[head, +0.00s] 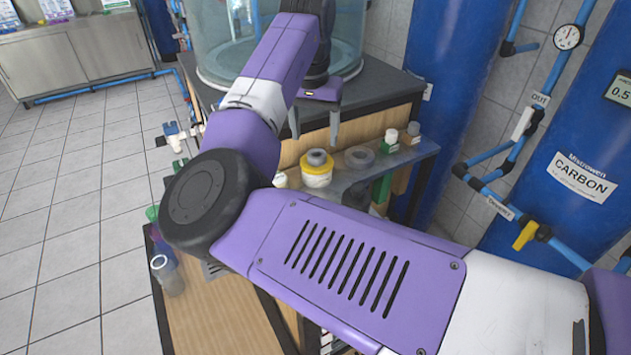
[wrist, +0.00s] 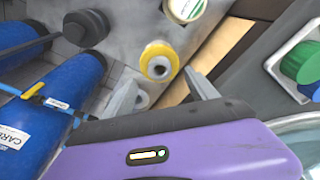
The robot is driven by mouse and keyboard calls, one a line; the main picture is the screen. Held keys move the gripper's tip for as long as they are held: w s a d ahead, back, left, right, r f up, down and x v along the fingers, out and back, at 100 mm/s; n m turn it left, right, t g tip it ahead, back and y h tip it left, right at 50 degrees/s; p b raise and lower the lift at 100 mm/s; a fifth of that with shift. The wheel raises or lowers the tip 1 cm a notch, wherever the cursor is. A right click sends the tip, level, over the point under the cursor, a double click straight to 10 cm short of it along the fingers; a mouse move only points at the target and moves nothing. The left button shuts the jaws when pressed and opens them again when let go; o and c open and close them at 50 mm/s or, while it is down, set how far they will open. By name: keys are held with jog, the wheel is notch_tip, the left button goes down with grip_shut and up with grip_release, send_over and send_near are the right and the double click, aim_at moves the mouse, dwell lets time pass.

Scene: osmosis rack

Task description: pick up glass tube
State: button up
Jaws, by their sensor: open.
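My gripper (head: 315,125) is open and empty, pointing down in front of the dark bench top; both fingers also show in the wrist view (wrist: 160,76). A clear, tube-like vessel with a white ring at its top (head: 168,277) stands at the lower left in the head view, beside the wooden surface. It may be the glass tube, but I cannot tell for certain. It is well below and left of my gripper. I cannot make out a glass tube in the wrist view.
A yellow-and-white roll (head: 317,168) sits on the shelf (head: 425,150) below my gripper, beside a grey ring (head: 359,157) and small white-capped bottles (head: 391,139). A large glass tank (head: 215,60) stands behind. Blue cylinders (head: 460,75) and pipes stand right. Tiled floor (head: 65,200) is clear at left.

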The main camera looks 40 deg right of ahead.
aim_at(316, 149)
jog(key=shift+w+d+f+p, duration=0.1)
jog(key=shift+d+f+p, duration=0.15)
jog(key=shift+f, duration=1.15)
jog(key=shift+w+d+f+p, duration=0.1)
jog(key=shift+d+f, duration=0.15)
jog(key=shift+f, duration=1.1)
jog(key=c, duration=1.1)
